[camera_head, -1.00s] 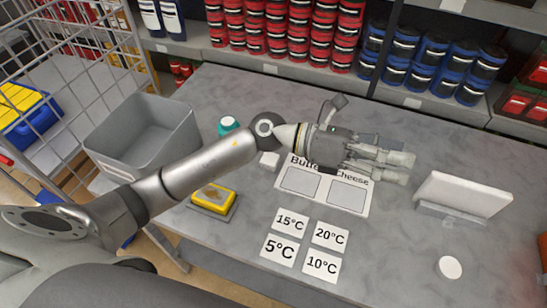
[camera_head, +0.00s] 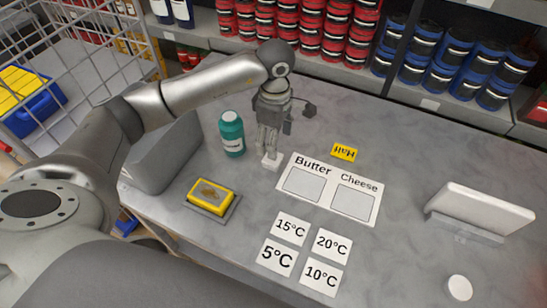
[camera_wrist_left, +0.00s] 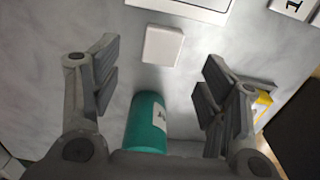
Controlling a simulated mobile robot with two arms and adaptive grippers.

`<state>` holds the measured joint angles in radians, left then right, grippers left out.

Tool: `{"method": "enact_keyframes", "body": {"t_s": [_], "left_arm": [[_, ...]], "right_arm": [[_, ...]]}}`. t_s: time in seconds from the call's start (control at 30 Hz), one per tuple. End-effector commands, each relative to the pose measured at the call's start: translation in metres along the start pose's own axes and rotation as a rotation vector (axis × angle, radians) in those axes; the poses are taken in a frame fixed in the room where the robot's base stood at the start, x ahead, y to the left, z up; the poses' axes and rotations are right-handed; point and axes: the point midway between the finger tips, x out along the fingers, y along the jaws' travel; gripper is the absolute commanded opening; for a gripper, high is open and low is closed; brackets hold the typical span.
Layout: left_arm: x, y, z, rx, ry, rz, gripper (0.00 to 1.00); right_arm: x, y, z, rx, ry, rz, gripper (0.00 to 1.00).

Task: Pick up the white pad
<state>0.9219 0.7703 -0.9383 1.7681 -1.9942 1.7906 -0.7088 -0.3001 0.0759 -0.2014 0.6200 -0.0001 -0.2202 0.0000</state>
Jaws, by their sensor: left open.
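The white pad (camera_head: 271,163) is a small, rounded rectangular block on the grey table, just left of the Butter/Cheese card. It shows whole near the top centre of the left wrist view (camera_wrist_left: 162,45). My left gripper (camera_head: 271,140) points down just above and behind the pad, partly covering its far side in the head view. My right gripper is not in view.
A teal bottle (camera_head: 232,135) stands close left of my left gripper; it also shows between the fingers in the wrist view (camera_wrist_left: 147,122). The Butter/Cheese card (camera_head: 330,190), a yellow sign (camera_head: 344,152) and a yellow dish (camera_head: 211,196) lie nearby. A grey bin (camera_head: 166,158) is at left.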

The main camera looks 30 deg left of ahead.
Motion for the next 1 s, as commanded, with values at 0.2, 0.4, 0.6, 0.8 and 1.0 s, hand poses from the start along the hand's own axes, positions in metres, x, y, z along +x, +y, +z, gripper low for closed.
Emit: {"method": "enact_keyframes", "body": {"t_s": [0.2,0.4,0.6,0.8,1.0], "left_arm": [[0.024,0.0,0.0,0.0,-0.002,0.0,0.68],[0.038,-0.003,-0.001,-0.001,-0.003,-0.004,0.68],[0.066,-0.004,-0.002,-0.001,-0.005,-0.003,0.68],[0.077,-0.003,-0.003,0.0,-0.004,0.002,0.68],[0.077,-0.003,-0.003,0.0,-0.004,0.002,0.61]], "right_arm": [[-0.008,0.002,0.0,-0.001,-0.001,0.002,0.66],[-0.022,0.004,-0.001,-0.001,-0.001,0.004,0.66],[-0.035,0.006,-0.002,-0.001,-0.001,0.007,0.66],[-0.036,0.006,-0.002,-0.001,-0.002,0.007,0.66],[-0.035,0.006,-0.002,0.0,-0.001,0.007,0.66]]}}
